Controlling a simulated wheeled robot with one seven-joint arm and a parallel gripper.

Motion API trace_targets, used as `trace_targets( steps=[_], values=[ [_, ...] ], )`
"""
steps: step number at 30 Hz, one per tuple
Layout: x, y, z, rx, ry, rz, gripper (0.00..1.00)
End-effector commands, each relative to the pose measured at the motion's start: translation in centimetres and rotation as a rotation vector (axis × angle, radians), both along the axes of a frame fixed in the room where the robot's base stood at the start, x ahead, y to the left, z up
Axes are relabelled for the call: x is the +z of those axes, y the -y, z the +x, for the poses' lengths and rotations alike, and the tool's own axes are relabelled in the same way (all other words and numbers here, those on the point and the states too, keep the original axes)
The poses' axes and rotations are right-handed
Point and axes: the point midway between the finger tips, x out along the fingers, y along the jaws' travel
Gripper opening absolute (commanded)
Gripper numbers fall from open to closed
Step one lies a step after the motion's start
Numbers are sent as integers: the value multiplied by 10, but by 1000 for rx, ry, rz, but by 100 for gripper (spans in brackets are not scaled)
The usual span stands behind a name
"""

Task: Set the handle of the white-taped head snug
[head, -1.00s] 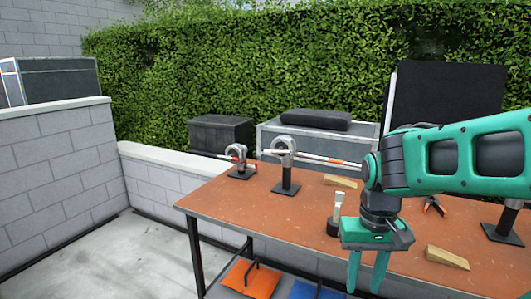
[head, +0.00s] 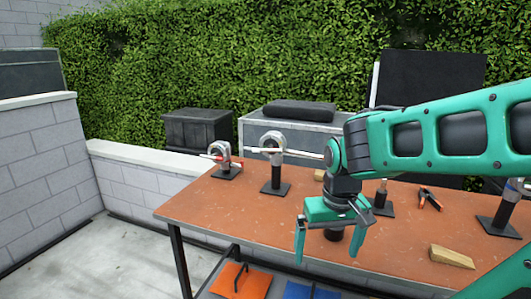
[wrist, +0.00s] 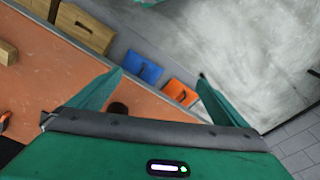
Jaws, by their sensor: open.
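Several metal grip heads stand on black posts on the orange-brown table (head: 200,205). The middle head (head: 272,143) has a pale handle to its left and a long rod running right behind my arm. A smaller head (head: 223,154) at far left has a red-marked part. Another head (head: 513,190) at the right edge is partly cut off. I cannot tell for sure which carries white tape. My gripper (head: 329,242) is open and empty, fingers down, right of the middle head and nearer the front. The wrist view shows the spread fingers (wrist: 160,78) with nothing between them.
A wooden wedge (head: 451,257), orange-handled pliers (head: 429,198) and a small stand (head: 383,205) are on the table's right. The table's left front is clear.

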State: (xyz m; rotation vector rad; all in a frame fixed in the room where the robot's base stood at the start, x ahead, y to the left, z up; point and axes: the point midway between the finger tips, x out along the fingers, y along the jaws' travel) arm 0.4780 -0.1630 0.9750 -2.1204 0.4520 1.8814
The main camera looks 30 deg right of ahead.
Motion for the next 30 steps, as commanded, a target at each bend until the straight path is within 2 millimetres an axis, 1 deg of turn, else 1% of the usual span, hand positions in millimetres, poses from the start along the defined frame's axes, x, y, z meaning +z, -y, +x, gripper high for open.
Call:
trace_targets(
  steps=[1,2,3,6,8,9,11,12,14,15,19,22,25,26,28,30],
  values=[
    [-1,-13,28,69,40,-22,100],
    [-1,-21,45,106,71,-33,100],
    [-2,-33,68,144,112,-46,100],
    [-9,-54,117,177,192,-71,100],
    [-16,-58,140,154,219,-89,100],
    [-22,-57,152,127,230,-106,100],
    [-32,-49,169,70,242,-140,100],
    [-39,-42,179,28,249,-169,100],
    [-48,-30,193,-37,261,-218,100],
    [-53,-20,200,-79,270,-257,100],
    [-60,10,226,-200,331,-400,100],
    [-54,28,245,-269,406,-521,100],
    [-36,41,266,-315,513,-646,100],
    [-29,43,273,-324,551,-681,100],
    [-8,44,288,-335,649,-761,100],
    [15,40,301,-337,747,-828,100]
  ],
)
